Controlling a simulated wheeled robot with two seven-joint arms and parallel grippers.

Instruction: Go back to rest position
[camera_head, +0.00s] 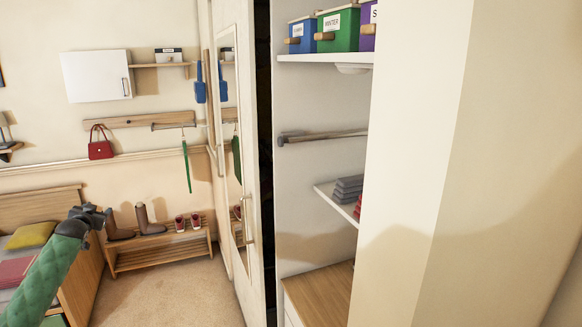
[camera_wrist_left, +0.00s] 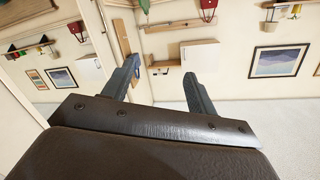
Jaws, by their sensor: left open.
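My left gripper (camera_head: 98,213) is at the lower left of the head view, at the end of my green arm, in front of the bed and shoe bench as seen from the head. In the left wrist view its two dark fingers (camera_wrist_left: 163,82) stand apart with nothing between them. Only wall and room furnishings show beyond them. My right gripper is in neither view.
An open wardrobe with shelves (camera_head: 325,58) and a hanging rod (camera_head: 322,136) fills the middle. Its mirrored door (camera_head: 230,120) stands left of it. A shoe bench (camera_head: 160,252) and a bed (camera_head: 45,201) are at left. Carpet (camera_head: 185,295) is clear between bench and wardrobe.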

